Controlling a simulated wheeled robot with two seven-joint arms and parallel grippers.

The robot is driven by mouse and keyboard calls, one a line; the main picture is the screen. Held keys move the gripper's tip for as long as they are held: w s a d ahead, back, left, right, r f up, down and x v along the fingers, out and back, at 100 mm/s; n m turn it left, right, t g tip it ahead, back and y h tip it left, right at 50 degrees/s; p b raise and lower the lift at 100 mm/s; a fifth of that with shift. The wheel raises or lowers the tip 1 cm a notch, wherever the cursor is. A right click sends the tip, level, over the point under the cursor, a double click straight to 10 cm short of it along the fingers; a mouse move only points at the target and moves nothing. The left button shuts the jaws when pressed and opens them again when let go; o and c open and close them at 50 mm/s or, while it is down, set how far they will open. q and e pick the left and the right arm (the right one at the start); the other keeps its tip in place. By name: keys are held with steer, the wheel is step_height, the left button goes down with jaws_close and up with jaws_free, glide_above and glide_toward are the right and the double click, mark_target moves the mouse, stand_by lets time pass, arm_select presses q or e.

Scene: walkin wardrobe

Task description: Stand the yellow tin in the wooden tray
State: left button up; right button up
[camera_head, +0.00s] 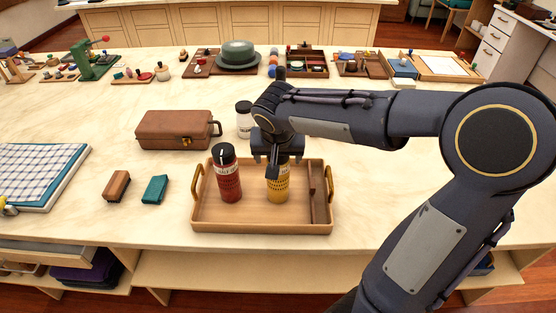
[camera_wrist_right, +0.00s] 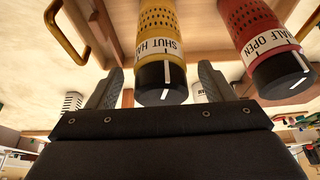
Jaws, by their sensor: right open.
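The yellow tin (camera_head: 278,190) stands upright in the wooden tray (camera_head: 262,227), right of a red tin with a black cap (camera_head: 229,185). My right gripper (camera_head: 275,165) is over the yellow tin and hides its top. In the right wrist view the yellow tin (camera_wrist_right: 160,35) has a black cap, which lies between the fingers of my right gripper (camera_wrist_right: 162,75). The fingers are apart, with gaps at the cap's sides. The red tin (camera_wrist_right: 258,35) is outside the fingers. My left gripper is not in view.
The tray has a brass handle (camera_head: 195,180) at its left and a divider (camera_head: 318,193) at its right. A white jar (camera_head: 244,120) stands behind it. A brown case (camera_head: 175,130), a brown block (camera_head: 117,186) and a teal block (camera_head: 155,189) lie to the left.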

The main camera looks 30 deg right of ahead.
steer(key=v, duration=0.8)
steer(key=s+a+f+n+y, duration=0.2)
steer(key=s+f+y, duration=0.1)
steer(key=s, duration=0.6)
steer(key=s+a+f+n+t+y, duration=0.1)
steer(key=s+a+f+n+y, duration=0.1)
steer(key=s, duration=0.7)
step_height(320, 180, down, 3)
steer(key=shift+a+r+n+t+y, duration=0.3)
steer(key=shift+a+n+y, duration=0.1)
steer(key=shift+a+y, duration=0.3)
step_height(320, 180, up, 4)
steer(key=p, duration=0.4)
steer(key=shift+r+p, duration=0.15)
steer(key=shift+p, duration=0.25)
